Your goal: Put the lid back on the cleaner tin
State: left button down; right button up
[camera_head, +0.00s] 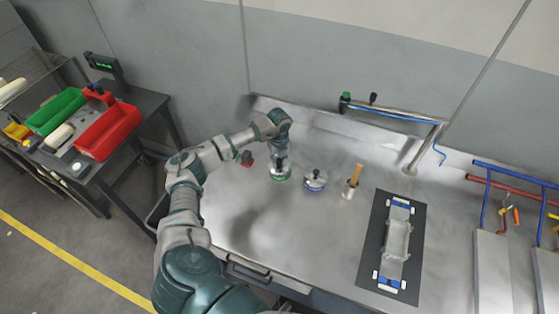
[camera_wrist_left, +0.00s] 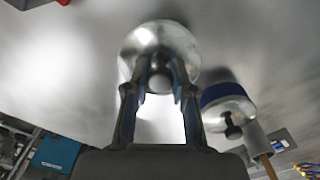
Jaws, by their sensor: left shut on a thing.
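My left gripper (camera_head: 281,153) points down at the bench, over a round tin with a green band (camera_head: 281,174). In the left wrist view the fingers (camera_wrist_left: 160,82) are shut on a round knob, with a wide silver disc, the lid (camera_wrist_left: 160,40), around it. The fingers partly hide the lid, and I cannot tell whether it touches the tin's rim. A second tin with a blue band (camera_head: 315,181) and a dark knob on its lid stands just to the right; it also shows in the left wrist view (camera_wrist_left: 225,95). My right gripper is not in view.
A pot with a wooden-handled tool (camera_head: 352,184) stands right of the blue-banded tin. A dark mat (camera_head: 373,245) with a pale part lies further right. A small red object (camera_head: 246,158) is left of the gripper. The front of the metal bench (camera_head: 290,235) is clear.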

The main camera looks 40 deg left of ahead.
pick_arm(q)
jog(key=shift+d+r, duration=0.1)
jog(key=shift+d, duration=0.1)
jog(key=shift+d+r, duration=0.2)
jog(key=shift+d, duration=0.2)
jog(key=shift+r+p, duration=0.1)
jog(key=shift+p, duration=0.3)
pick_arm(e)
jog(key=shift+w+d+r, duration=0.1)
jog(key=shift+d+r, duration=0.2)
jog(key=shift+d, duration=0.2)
pick_arm(q)
jog(key=shift+a, duration=0.2)
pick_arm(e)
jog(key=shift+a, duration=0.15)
pick_arm(q)
jog(key=shift+d, duration=0.2)
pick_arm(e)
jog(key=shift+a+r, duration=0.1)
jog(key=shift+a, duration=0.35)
pick_arm(q)
jog(key=shift+a, duration=0.15)
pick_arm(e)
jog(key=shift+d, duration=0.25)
pick_arm(q)
jog(key=shift+f, duration=0.35)
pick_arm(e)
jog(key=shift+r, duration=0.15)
